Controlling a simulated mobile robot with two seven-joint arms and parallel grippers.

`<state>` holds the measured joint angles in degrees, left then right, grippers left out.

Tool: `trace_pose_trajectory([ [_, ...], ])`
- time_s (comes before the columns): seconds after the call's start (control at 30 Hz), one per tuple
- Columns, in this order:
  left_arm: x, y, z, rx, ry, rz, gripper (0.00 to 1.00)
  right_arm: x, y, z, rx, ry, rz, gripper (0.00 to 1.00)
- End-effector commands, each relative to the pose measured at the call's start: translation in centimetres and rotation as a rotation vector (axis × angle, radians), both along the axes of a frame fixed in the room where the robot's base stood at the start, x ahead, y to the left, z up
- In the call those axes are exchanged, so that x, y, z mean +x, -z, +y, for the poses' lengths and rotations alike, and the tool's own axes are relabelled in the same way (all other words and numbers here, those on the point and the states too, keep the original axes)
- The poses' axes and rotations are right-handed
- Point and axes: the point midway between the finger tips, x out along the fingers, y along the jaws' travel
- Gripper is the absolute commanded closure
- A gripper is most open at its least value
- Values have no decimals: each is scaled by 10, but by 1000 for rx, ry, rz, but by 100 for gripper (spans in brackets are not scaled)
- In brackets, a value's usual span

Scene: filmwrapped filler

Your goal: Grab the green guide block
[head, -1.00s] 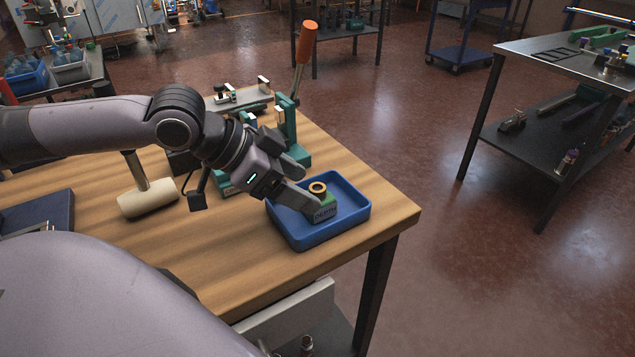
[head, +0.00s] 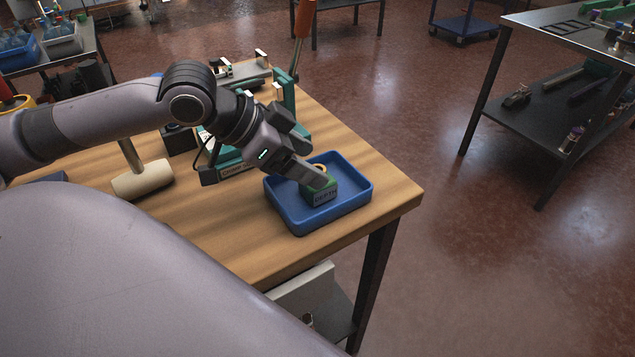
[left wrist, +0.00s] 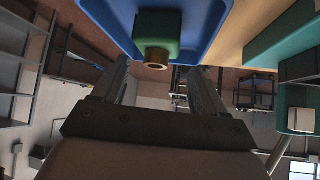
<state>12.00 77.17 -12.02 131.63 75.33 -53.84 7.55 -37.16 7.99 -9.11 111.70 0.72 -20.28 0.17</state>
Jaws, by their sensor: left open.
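The green guide block (head: 321,193) sits in the blue tray (head: 355,205) near the front right corner of the wooden table. It has a brass ring on top and a grey lettered label on its front. My left gripper (head: 322,178) is open at the block, its fingers reaching down over the tray and hiding part of the block and ring. In the left wrist view the block (left wrist: 158,28) with its brass ring (left wrist: 156,58) lies ahead, between the lines of the two open fingers (left wrist: 158,75). No contact can be made out. My right gripper is not in view.
A green press with an orange-handled lever (head: 304,20) stands behind the tray. A pale mallet (head: 143,180) lies left on the table (head: 240,235). The table's right edge is close to the tray. A metal bench (head: 560,40) stands apart at right.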

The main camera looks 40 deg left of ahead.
Motion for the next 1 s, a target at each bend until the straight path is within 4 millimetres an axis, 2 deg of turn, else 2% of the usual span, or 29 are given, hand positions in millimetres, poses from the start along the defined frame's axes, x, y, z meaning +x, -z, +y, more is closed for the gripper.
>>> trace_pose_trajectory([
  [0.17, 4, 7, -5, -6, 1, -1, 28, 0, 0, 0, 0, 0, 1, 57],
  [0.5, 21, 34, -21, -4, 0, -1, 28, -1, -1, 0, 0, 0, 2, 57],
  [0.87, 25, 39, -23, -1, 0, -1, 28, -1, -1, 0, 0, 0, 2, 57],
  [0.9, 25, 39, -23, -1, 0, -1, 31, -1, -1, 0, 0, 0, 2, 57],
  [0.97, 25, 39, -23, -1, 0, -1, 50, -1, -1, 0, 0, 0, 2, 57],
  [1.0, 25, 39, -23, -1, 0, -1, 63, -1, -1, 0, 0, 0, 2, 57],
])
